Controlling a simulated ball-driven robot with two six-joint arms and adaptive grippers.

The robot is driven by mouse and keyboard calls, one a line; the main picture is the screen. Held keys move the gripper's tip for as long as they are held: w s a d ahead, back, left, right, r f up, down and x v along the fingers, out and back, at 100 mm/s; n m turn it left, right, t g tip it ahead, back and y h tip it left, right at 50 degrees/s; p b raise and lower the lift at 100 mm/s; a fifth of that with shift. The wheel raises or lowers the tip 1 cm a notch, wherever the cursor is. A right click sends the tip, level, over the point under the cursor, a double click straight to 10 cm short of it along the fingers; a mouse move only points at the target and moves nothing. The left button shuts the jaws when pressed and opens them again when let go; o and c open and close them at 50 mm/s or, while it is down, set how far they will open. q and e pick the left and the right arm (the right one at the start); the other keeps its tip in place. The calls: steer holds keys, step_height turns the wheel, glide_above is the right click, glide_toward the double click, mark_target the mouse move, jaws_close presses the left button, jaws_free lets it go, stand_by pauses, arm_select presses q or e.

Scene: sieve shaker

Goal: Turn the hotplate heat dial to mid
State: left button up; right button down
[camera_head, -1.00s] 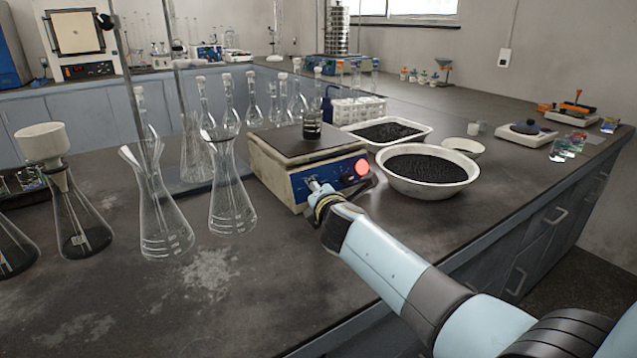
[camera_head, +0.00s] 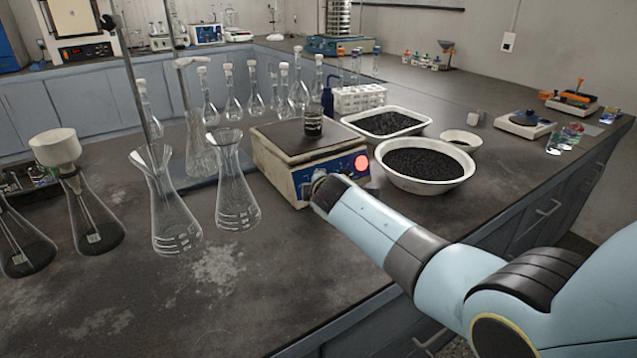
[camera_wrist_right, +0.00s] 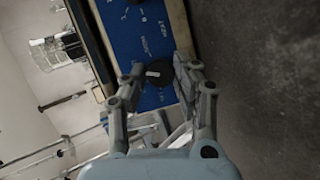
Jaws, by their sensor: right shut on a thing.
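The hotplate (camera_head: 275,160) is a cream box with a dark top plate and a blue front panel, in the middle of the head view. A red light glows on its panel. My right gripper (camera_wrist_right: 158,84) reaches the left part of that panel; my wrist hides its fingers in the head view. In the right wrist view the blue panel (camera_wrist_right: 140,45) carries a black heat dial (camera_wrist_right: 157,70) with a pale mark. My right fingers are shut on this dial, one on each side. The panel lettering is too small to read. My left gripper is not in view.
A small dark-filled vessel (camera_head: 313,124) stands on the hotplate. Tall glass flasks (camera_head: 237,190) stand close to its left. A white bowl of black grains (camera_head: 440,185) and a similar tray (camera_head: 356,123) stand to its right. The bench front left of my arm is clear.

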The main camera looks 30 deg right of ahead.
steer(key=shift+s+f, duration=0.1)
steer(key=shift+f, duration=0.05)
stand_by(0.3)
steer(key=c, duration=1)
jaws_free()
steer(key=v, duration=1.2)
steer(key=shift+r, duration=0.25)
